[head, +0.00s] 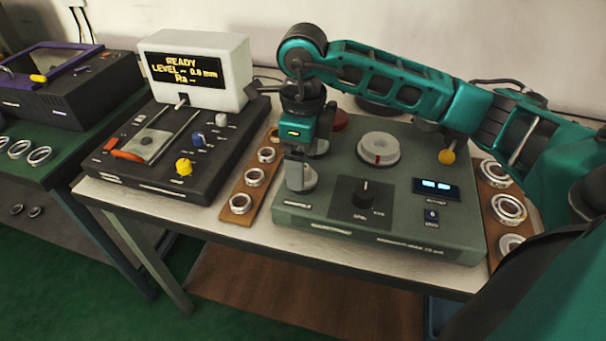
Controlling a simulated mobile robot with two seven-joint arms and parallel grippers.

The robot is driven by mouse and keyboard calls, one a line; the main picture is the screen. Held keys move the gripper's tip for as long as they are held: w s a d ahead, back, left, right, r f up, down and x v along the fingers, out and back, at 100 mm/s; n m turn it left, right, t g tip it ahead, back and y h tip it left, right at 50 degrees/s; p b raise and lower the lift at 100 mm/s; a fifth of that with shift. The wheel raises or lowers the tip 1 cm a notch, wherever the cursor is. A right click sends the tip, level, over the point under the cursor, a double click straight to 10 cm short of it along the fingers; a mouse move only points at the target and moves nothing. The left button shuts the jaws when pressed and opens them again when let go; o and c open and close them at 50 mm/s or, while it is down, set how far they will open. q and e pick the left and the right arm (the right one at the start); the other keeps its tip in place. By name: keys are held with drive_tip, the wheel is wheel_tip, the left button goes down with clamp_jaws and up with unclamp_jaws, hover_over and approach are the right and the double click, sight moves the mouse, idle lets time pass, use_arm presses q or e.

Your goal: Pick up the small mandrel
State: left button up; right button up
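My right arm reaches in from the right, and its gripper (301,182) points down over the left edge of the green-grey machine (400,220). Its fingers show as pale grey shapes, seen nearly edge-on. I cannot tell whether they are open or shut, or whether anything is between them. My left gripper is not in view.
A wooden strip (228,214) with several metal rings lies left of the machine. Another ring board (490,237) is at its right. The machine carries a pale round disc (379,149) and a black knob (366,190). A black tester (140,186) with a lit display stands at left.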

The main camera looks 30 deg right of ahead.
wheel_tip(320, 180, down, 3)
drive_tip(key=shift+d+f, duration=0.1)
drive_tip(key=shift+f, duration=0.1)
drive_tip(key=shift+r, duration=0.1)
drive_tip(key=c, duration=1.4)
drive_tip(key=shift+r, duration=0.15)
drive_tip(key=shift+r+p, duration=3.65)
drive_tip(key=shift+r, duration=9.7)
drive_tip(key=shift+f, duration=0.1)
